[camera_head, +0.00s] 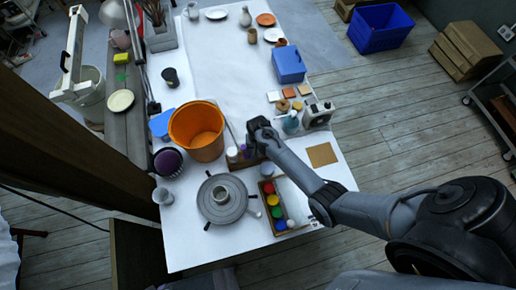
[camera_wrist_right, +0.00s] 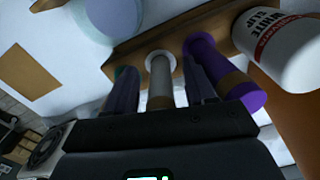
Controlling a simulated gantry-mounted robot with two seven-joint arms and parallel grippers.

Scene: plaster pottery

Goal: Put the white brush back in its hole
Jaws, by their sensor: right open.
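The white brush (camera_wrist_right: 160,75) shows in the right wrist view, between the two fingers of my right gripper (camera_wrist_right: 162,88). The fingers are open, one on each side of the brush. Its far end meets the wooden holder (camera_wrist_right: 140,44) at a pale ring, so it appears to stand in the holder; how deep it sits I cannot tell. A purple brush (camera_wrist_right: 222,72) stands in the same holder, just right of the fingers. In the head view my right gripper (camera_head: 257,137) is over the middle of the table and largely hides the holder. My left gripper is not in view.
A white slip bottle (camera_wrist_right: 280,45) stands close right of the purple brush. In the head view an orange bucket (camera_head: 196,130) is left of the gripper, a grey turntable (camera_head: 222,199) and a paint tray (camera_head: 283,207) are nearer.

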